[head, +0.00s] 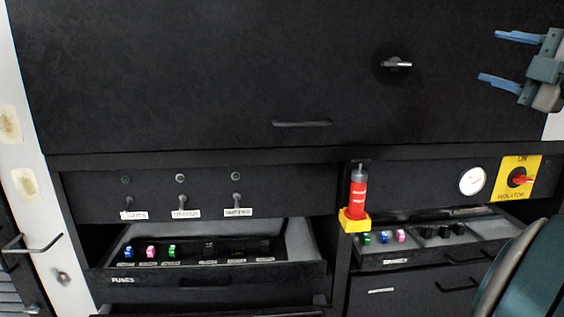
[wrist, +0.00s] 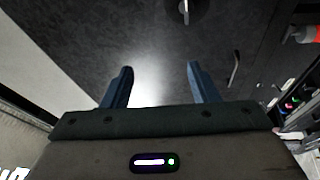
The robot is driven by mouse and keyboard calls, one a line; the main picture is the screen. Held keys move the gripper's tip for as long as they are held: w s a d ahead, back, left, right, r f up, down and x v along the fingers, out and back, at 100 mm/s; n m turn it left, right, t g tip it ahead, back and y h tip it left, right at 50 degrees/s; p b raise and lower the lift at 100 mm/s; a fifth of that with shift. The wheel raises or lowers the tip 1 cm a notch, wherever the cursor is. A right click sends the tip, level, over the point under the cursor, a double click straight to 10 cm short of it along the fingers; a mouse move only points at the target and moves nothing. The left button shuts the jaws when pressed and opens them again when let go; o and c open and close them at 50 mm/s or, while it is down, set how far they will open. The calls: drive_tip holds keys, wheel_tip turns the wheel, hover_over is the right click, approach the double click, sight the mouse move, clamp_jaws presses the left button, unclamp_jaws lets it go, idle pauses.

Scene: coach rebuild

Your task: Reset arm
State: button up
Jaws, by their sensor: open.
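My gripper (head: 506,59) is at the upper right of the head view, its two blue fingers apart and pointing left. It holds nothing. In the wrist view my gripper (wrist: 160,85) shows its fingers spread, with only the dark cabinet front beyond them. The latch also shows in the wrist view (wrist: 185,10). My gripper is right of the latch and apart from it.
An open fuse drawer (head: 205,276) holds coloured fuses at lower left. An open spares drawer (head: 430,257) stands at lower right. A red cylinder (head: 358,200) sits in a yellow holder. A yellow isolator plate (head: 515,178) has a red knob. Three labelled switches (head: 182,202) line the strip.

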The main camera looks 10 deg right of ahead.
drive_tip(key=w+f+m+t+h, duration=0.2)
drive_tip(key=w+f+m+h, duration=0.3)
drive_tip(key=m+h, duration=0.75)
drive_tip(key=w+a+f+m+g, duration=0.1)
drive_tip(key=a+f+m+g, duration=0.3)
drive_tip(key=f, duration=0.4)
drive_tip(key=w+a+f+m+g, duration=0.1)
drive_tip(key=a+f+m+g, duration=0.25)
drive_tip(key=f, duration=0.45)
drive_tip(key=s+a+f+g+y, duration=0.3)
drive_tip(key=s+a+f+g, duration=0.2)
drive_tip(key=s+a+f, duration=0.4)
drive_tip(key=s+a+f+g+y, duration=0.4)
drive_tip(key=s+a+f, duration=0.5)
drive_tip(key=f, duration=0.7)
drive_tip(key=a+g, duration=0.1)
drive_tip(key=a, duration=0.2)
drive_tip(key=shift+s+a+f+g, duration=0.2)
drive_tip(key=shift+a+g, duration=0.1)
drive_tip(key=shift+g, duration=0.05)
